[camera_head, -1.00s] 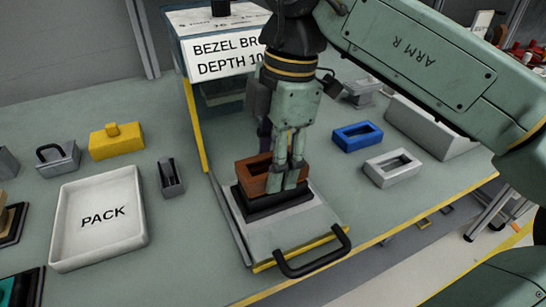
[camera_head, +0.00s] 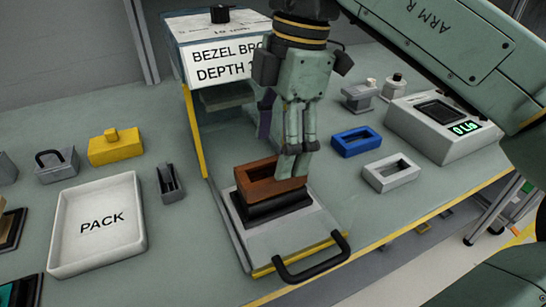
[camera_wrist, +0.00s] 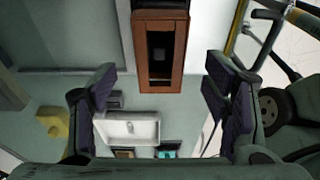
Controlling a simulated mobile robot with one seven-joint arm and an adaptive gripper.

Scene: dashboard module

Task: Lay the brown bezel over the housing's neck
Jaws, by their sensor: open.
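The brown bezel (camera_head: 262,187), a rectangular frame with an open middle, lies on the black housing (camera_head: 272,208), which sits on the grey plate (camera_head: 300,238). In the wrist view the bezel (camera_wrist: 142,52) surrounds a dark opening with a small block-like shape inside, probably the neck. From these views I cannot tell whether the bezel is fully seated. My gripper (camera_head: 293,174) is over the bezel's right end in the head view and partly covers it. In the wrist view my gripper (camera_wrist: 160,90) has its two dark pads wide apart, with nothing between them.
The press-like box labelled BEZEL (camera_head: 225,55) stands behind the plate. A black handle (camera_head: 312,262) is at the plate's front. A blue frame (camera_head: 356,140) and a grey frame (camera_head: 391,172) lie right, near a display unit (camera_head: 450,125). The white PACK tray (camera_head: 140,215) is left.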

